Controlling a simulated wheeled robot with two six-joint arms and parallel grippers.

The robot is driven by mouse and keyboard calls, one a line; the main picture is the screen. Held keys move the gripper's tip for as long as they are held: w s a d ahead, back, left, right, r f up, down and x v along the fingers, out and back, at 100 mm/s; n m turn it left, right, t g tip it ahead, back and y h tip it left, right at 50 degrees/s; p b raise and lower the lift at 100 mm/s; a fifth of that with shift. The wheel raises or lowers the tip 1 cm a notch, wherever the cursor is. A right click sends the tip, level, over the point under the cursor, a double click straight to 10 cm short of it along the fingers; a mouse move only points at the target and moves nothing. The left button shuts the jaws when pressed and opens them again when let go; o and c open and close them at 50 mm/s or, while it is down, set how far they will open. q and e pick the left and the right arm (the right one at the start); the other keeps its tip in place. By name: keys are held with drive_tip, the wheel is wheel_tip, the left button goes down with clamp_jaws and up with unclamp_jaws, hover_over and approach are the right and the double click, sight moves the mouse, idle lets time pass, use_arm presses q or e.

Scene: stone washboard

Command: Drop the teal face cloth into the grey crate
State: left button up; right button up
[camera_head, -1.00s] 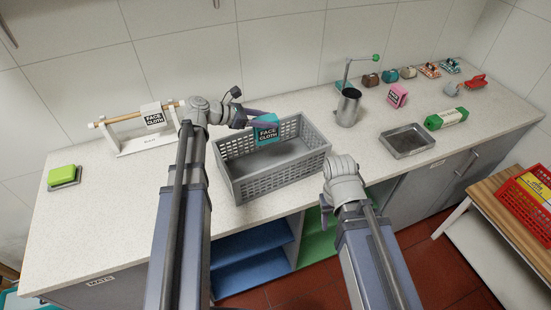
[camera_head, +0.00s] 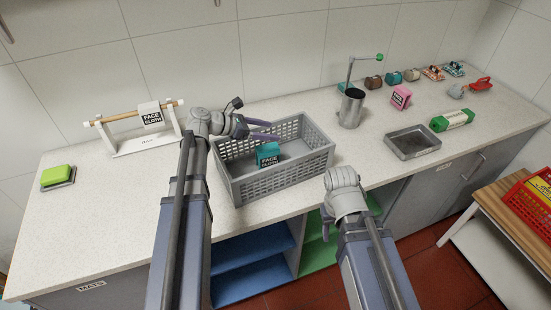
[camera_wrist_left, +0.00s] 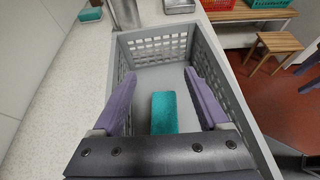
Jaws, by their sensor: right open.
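The teal face cloth (camera_head: 268,153), a small block with a dark "FACE CLOTH" label, is inside the grey crate (camera_head: 285,175), against or close to its left part, and appears to be on the floor. My left gripper (camera_head: 264,130) is over the crate, with its purple fingers spread and nothing between them. In the left wrist view the cloth (camera_wrist_left: 165,112) shows below and between the open fingers, inside the crate's walls (camera_wrist_left: 152,45). My right gripper (camera_head: 327,224) is low in front of the counter edge, right of the crate, mostly hidden by its wrist; it looks empty.
A white rack (camera_head: 145,138) with another labelled white cloth stands to the left, and a green sponge (camera_head: 58,176) lies at far left.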

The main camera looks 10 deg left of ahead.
use_arm(q)
drive_tip(key=shift+o, duration=0.7)
drive_tip(key=p+v, duration=0.3)
drive_tip(key=v, duration=0.4)
drive_tip(key=shift+s+a+r, duration=0.15)
drive_tip(key=shift+s+a, duration=0.1)
drive_tip(key=shift+a, duration=0.05)
